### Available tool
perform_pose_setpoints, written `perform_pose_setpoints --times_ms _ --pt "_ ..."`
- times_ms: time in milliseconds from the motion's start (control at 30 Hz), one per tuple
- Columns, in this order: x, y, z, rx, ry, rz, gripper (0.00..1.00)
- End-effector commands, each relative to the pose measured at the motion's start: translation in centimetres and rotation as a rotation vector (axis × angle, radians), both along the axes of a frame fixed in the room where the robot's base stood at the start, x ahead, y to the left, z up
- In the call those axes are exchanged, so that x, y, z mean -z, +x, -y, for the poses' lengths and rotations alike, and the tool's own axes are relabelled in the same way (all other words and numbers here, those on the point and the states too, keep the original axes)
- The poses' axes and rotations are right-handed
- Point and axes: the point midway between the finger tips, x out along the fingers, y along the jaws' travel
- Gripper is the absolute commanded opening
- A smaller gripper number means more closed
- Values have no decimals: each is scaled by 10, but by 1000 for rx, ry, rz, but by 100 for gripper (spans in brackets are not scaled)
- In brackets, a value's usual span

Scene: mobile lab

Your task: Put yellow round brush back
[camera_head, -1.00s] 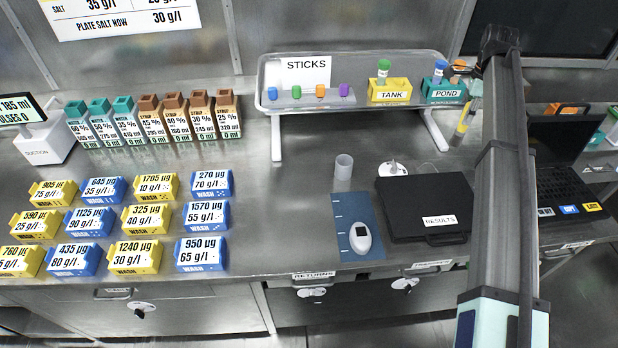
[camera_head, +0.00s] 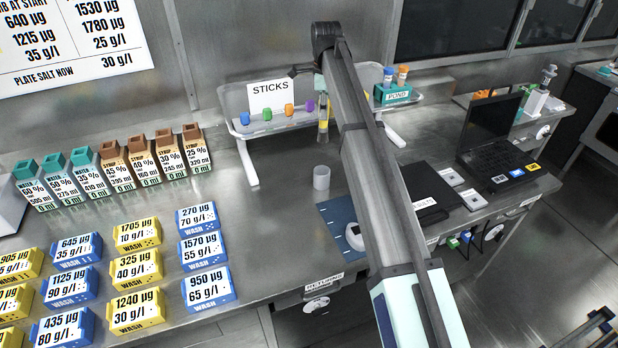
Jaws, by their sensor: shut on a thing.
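My gripper (camera_head: 322,97) is seen small beside my arm, at the right end of the white raised shelf (camera_head: 240,133). It is shut on a slim yellow thing, taken as the yellow round brush (camera_head: 323,114), which hangs upright below it with a greyish lower end. The brush is above the bench, just right of the purple stick (camera_head: 310,105). My fingers are mostly hidden, and the brush's bristles are too small to make out. At the bench's front right, small blue and green things (camera_head: 464,237) hang beside dark hooks; I cannot tell what they are.
A clear cup (camera_head: 321,178) and a blue mat (camera_head: 336,212) lie below the shelf. The POND holder (camera_head: 395,94) stands on the shelf's right. A laptop (camera_head: 490,152) sits at right. My arm covers the middle.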

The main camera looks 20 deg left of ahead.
Motion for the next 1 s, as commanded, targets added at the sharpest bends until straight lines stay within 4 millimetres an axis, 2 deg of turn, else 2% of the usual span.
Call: perform_pose_setpoints --times_ms 167,400,600,700,1000 --pt "32 -2 1 1 -2 -3 0" --pt "90 -2 1 0 -2 -3 0" --pt "131 -1 1 0 -2 -2 0" --pt "143 -1 0 0 0 -1 0" --pt "164 -1 1 0 0 -1 0"
